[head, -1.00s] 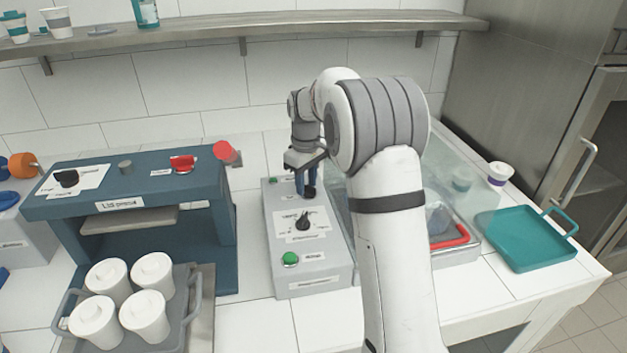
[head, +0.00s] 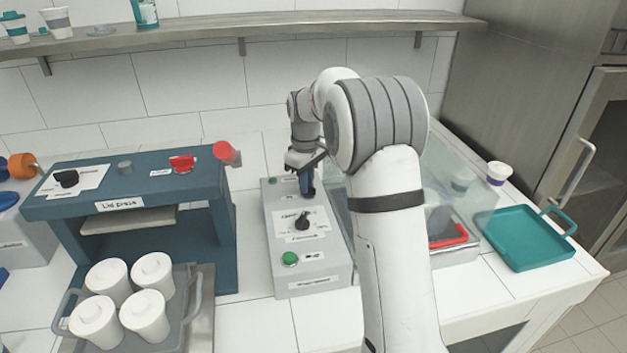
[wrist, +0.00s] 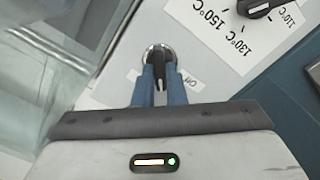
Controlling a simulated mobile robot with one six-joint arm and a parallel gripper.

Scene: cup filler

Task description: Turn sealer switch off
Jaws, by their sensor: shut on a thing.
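The sealer's control box (head: 338,268) is light grey and stands in the middle of the counter in the head view. The sealer switch (wrist: 156,54) is a small black lever on a round silver base, beside a white label reading "Off" in the wrist view. My gripper (wrist: 158,75) has its blue fingers shut on this switch, one on each side of the lever. In the head view my gripper (head: 306,190) is over the rear part of the box, and its fingers hide the switch there.
A black temperature dial (head: 303,222) and a green button (head: 289,259) are on the box in front of my gripper. A blue lid press (head: 222,200) stands left. A clear-walled bin with a red handle (head: 450,241) and a teal tray (head: 525,240) are right.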

